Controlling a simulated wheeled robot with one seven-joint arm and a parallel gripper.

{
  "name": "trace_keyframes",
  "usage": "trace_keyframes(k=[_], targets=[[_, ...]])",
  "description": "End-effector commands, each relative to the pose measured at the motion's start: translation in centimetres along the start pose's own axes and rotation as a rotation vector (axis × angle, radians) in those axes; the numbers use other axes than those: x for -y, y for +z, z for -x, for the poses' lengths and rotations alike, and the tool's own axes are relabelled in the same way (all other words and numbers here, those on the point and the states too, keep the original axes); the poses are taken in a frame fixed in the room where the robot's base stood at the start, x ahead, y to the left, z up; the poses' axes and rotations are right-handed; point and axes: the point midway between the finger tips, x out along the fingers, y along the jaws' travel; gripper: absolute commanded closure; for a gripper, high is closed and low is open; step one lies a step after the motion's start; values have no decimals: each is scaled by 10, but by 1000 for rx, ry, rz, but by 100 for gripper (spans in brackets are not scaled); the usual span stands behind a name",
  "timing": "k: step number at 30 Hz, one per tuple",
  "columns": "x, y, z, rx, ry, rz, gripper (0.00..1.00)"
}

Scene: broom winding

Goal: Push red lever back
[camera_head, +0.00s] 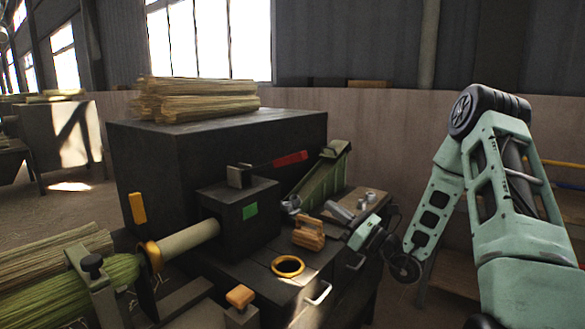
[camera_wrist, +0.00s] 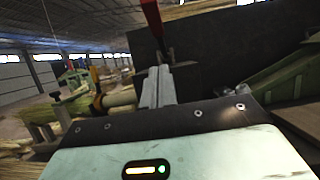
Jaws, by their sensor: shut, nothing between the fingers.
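The red lever (camera_head: 290,158) has a red grip on a dark bar and sticks out to the right from a pivot on top of the black machine box (camera_head: 228,212). The red lever (camera_wrist: 152,18) also shows at the top of the wrist view, just beyond the fingertips. My gripper (camera_head: 330,206) is to the right of and below the lever, in front of it, apart from it in the head view. Its fingers (camera_wrist: 158,86) are together and empty, pointing toward the box. Whether they touch the lever in the wrist view cannot be told.
A green sloped chute (camera_head: 322,172) stands right behind the gripper. A wooden block (camera_head: 308,236) and a yellow ring (camera_head: 287,266) are on the bench. Straw bundles (camera_head: 195,98) lie on the large dark cabinet (camera_head: 150,165).

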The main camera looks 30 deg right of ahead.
Motion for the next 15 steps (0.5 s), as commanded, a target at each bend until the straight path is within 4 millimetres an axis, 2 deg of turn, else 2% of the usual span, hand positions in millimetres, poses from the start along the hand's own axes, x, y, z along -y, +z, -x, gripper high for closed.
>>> trace_keyframes(k=[10,15], targets=[[0,0,-1,0,-1,1,100],[-1,1,-18,0,3,2,100]])
